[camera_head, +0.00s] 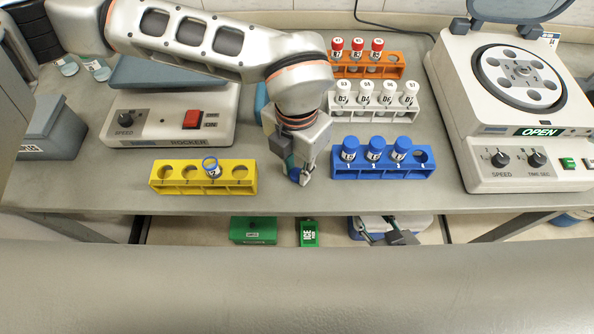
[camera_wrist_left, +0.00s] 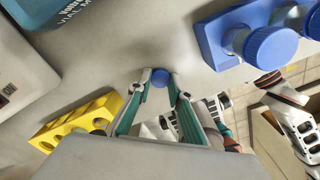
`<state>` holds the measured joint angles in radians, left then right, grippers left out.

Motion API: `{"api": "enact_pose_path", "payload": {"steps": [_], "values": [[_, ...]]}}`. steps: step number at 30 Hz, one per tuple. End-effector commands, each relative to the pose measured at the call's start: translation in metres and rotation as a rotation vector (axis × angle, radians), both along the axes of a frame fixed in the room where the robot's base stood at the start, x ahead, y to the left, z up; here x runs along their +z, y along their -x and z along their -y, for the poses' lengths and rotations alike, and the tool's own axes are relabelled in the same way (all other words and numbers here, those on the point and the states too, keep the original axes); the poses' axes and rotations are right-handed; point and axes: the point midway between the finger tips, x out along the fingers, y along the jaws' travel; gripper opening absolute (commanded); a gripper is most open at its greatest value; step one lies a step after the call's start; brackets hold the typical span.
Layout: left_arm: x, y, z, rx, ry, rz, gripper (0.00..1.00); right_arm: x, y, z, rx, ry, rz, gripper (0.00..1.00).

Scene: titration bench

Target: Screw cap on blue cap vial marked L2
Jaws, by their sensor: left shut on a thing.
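The vial with a blue rim (camera_head: 212,168) stands upright in the third hole from the left of the yellow rack (camera_head: 168,186). Its top looks open, without a cap; its label is only partly readable. My left gripper (camera_head: 296,177) is over the bench between the yellow and blue racks. It is shut on a small blue cap (camera_wrist_left: 160,76), which shows between the fingertips in the left wrist view. The yellow rack also shows there at the left (camera_wrist_left: 50,140), its vial not clear. What seems to be my right gripper (camera_head: 390,238) is low beyond the bench's front edge; its fingers are unclear.
The blue rack (camera_head: 383,173) at right holds three blue-capped vials and one empty hole. Behind it stand a white rack (camera_head: 340,112) and an orange rack (camera_head: 390,70). A rocker (camera_head: 165,118) and an open centrifuge (camera_head: 515,180) flank them. Bench between yellow and blue racks is clear.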

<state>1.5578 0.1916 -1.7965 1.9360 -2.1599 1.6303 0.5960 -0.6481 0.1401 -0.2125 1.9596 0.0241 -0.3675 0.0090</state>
Motion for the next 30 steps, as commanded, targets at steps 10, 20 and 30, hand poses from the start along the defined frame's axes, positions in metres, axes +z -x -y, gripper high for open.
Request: {"api": "enact_pose_path", "payload": {"steps": [10,20,30], "values": [[0.006,0.000,0.000,0.000,0.001,0.001,0.14,0.002,-0.001,0.000,0.000,-0.001,0.004,0.40],[0.060,-0.001,0.001,0.000,0.002,0.006,0.14,-0.003,0.000,0.000,0.000,-0.001,0.002,0.40],[0.152,-0.001,0.000,0.002,0.001,0.004,0.14,-0.011,0.002,0.000,-0.001,-0.001,-0.005,0.40]]}}
